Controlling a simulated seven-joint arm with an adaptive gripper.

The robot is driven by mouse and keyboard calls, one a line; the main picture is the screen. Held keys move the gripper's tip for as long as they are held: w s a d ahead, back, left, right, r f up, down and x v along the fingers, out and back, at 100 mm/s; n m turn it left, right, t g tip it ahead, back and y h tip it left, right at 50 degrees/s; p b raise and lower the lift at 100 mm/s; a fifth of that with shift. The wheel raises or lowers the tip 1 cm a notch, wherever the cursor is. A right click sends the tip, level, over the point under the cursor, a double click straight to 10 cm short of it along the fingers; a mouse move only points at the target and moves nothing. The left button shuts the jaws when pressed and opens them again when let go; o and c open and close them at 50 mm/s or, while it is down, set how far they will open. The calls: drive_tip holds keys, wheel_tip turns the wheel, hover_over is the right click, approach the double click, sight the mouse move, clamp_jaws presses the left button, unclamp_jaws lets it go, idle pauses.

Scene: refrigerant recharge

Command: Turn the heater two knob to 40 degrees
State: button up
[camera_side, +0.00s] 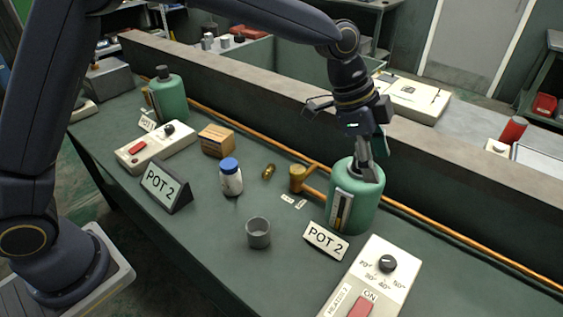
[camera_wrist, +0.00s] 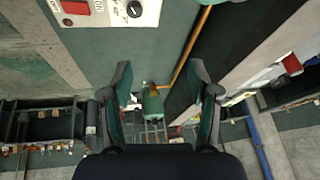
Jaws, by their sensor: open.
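The heater two box (camera_side: 372,284) is cream-coloured and sits at the lower right of the side view, cut off by the bottom edge. Its black knob (camera_side: 387,264) stands among printed temperature marks; I cannot read where it points. A red switch (camera_side: 361,306) lies below it. My gripper (camera_side: 368,168) is open, pointing down by the top of the green Pot 2 tank (camera_side: 355,205), up and left of the knob. I cannot tell whether it touches the tank. In the wrist view, my open fingers (camera_wrist: 162,78) are empty, with a black knob (camera_wrist: 134,9) beyond them at the top edge.
A Pot 2 sign (camera_side: 325,241) stands between tank and heater. A grey cup (camera_side: 258,232), a blue-capped bottle (camera_side: 230,177) and a brass valve piece (camera_side: 298,178) are to the left. A copper pipe (camera_side: 430,223) runs along the back by a low wall.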

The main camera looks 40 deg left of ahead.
drive_tip(key=g, duration=0.2)
approach(389, 261)
drive_tip(key=x, duration=0.8)
drive_tip(key=shift+d+f, duration=0.1)
drive_tip(key=shift+f, duration=0.3)
drive_tip(key=c, duration=1.2)
